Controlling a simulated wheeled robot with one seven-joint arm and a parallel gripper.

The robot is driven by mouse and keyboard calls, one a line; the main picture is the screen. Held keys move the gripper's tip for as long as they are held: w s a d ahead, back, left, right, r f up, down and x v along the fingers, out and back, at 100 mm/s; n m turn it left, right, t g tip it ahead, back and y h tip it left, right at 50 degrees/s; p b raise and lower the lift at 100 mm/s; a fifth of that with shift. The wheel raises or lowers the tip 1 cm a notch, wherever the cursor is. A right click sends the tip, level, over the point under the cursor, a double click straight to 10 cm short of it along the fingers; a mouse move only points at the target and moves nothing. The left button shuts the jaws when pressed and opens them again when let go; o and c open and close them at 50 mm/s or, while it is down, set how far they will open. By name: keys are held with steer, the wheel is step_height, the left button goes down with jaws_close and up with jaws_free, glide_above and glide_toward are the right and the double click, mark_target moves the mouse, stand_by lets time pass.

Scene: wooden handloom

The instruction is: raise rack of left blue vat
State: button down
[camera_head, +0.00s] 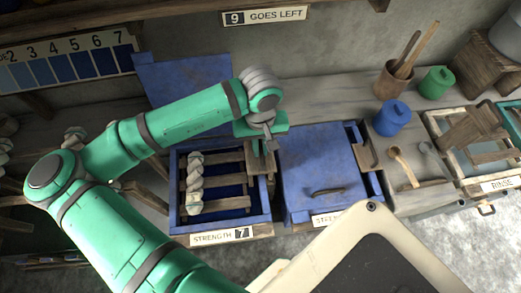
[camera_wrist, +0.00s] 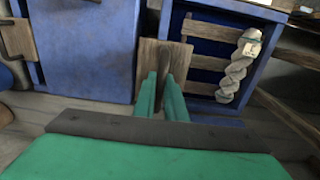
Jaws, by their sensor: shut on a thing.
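The left blue vat (camera_head: 222,226) stands open, its blue lid (camera_head: 185,80) tipped back behind it. Its wooden rack (camera_head: 225,204) shows as several slats above dark blue dye, with a twisted pale skein (camera_head: 195,180) across them. My gripper (camera_head: 262,148) is at the vat's right side, shut on the upright handle of the rack's wooden end plate (camera_head: 262,163). The wrist view shows the gripper's green fingers (camera_wrist: 166,82) around the handle in front of the end plate (camera_wrist: 148,58), with the skein (camera_wrist: 238,72) to the right. The rack's exact height is hard to tell.
A closed blue vat (camera_head: 325,170) stands close on the right. Farther right are a blue jar (camera_head: 391,118), a green jar (camera_head: 436,81), a wooden cup (camera_head: 393,82) with tools, and a rinse basin (camera_head: 465,150). A shade chart (camera_head: 70,65) hangs on the wall.

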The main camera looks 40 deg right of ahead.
steer(key=shift+r, duration=2.45)
steer(key=c, duration=0.6)
jaws_free()
steer(key=shift+o, duration=0.2)
step_height(320, 180, up, 7)
